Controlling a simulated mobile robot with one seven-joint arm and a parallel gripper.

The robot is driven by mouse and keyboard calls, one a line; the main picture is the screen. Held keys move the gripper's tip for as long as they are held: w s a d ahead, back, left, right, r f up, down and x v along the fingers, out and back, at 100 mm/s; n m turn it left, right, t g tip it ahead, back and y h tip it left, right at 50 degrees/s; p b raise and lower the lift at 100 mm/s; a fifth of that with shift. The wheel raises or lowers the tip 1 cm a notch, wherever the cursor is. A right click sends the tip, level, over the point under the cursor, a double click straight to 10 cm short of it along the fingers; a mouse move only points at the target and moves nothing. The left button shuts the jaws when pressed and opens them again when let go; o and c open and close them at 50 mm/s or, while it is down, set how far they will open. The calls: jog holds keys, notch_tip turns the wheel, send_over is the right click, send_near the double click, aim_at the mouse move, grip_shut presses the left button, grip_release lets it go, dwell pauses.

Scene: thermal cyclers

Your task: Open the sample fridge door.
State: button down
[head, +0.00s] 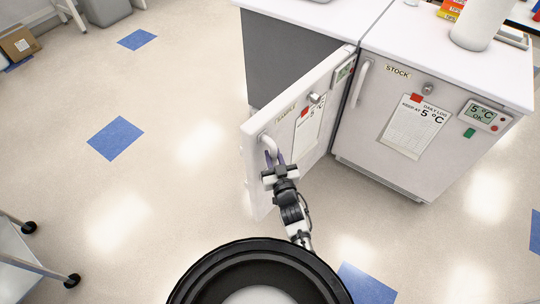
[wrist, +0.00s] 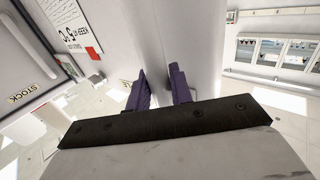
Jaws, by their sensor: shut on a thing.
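The sample fridge door (head: 270,150) is white and carries a partly readable SAMPLE label, a paper sheet and a small display. In the head view it stands swung out from the cabinet, with its far right end by the stock fridge. Its handle (head: 267,142) is near the free left edge. My gripper (head: 273,158) is shut on this handle, with its purple fingers at the handle's lower part. In the wrist view my gripper (wrist: 161,92) shows its two purple fingers against the white door surface; the handle between them is hidden.
The stock fridge (head: 380,88) stands shut on the right, with its own handle (head: 361,84) and log sheet. A white counter (head: 305,15) runs above. The floor left of the door is clear. A metal cart (head: 25,262) stands at the lower left.

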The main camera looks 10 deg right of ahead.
jog(key=shift+d, duration=0.35)
jog(key=c, duration=1.4)
grip_release()
jog(key=shift+o, duration=0.5)
jog(key=shift+a, duration=0.15)
jog(key=shift+s, duration=0.1)
